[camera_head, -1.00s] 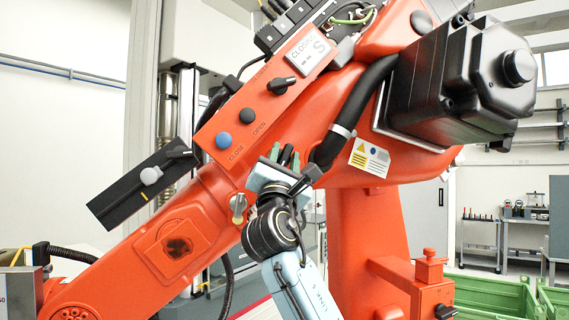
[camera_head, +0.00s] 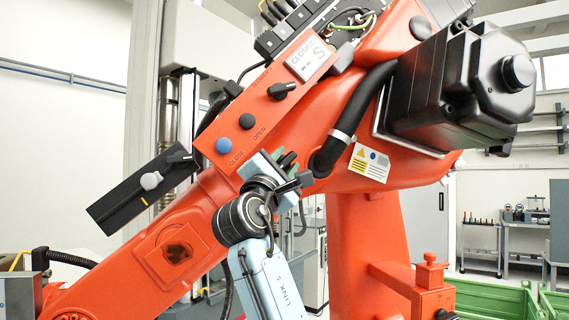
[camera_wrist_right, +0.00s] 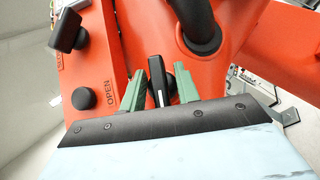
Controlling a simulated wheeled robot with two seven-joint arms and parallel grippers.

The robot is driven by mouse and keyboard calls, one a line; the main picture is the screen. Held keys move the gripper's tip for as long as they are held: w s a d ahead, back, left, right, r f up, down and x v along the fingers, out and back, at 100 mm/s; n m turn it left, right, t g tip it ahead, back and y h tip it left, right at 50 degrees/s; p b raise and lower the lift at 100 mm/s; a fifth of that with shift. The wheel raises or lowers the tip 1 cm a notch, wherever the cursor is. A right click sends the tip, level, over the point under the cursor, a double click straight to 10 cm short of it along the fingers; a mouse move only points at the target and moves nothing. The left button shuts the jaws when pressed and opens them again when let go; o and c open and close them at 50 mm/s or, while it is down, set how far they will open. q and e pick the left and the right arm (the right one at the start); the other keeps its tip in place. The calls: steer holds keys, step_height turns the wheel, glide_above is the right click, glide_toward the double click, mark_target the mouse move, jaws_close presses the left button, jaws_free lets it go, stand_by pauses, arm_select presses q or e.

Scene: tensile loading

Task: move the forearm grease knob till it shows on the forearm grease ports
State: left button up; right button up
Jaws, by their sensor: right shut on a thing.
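My right gripper (camera_head: 287,160) is at the lower right end of the orange control panel, beside the thick black hose. In the right wrist view its two green fingers (camera_wrist_right: 160,88) stand on both sides of a narrow black knob handle (camera_wrist_right: 156,78), shut on it. I take this for the forearm grease knob; no label on it is readable. In the head view the fingers and wrist hide most of the knob, so its pointing mark cannot be read. No grease ports marking is legible. My left gripper is not in view.
The orange panel carries a blue button (camera_head: 223,146), a black button (camera_head: 247,121) and a black selector (camera_head: 281,90). A black box with a grey knob (camera_head: 151,180) is at left. The thick black hose (camera_head: 345,130) runs close to my fingers. Green bins (camera_head: 495,297) stand lower right.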

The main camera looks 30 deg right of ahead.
steer(key=shift+r, duration=0.1)
steer(key=o, duration=0.6)
steer(key=shift+w, duration=0.1)
steer(key=b+v, duration=0.4)
steer(key=v, duration=0.9)
steer(key=shift+a, duration=0.15)
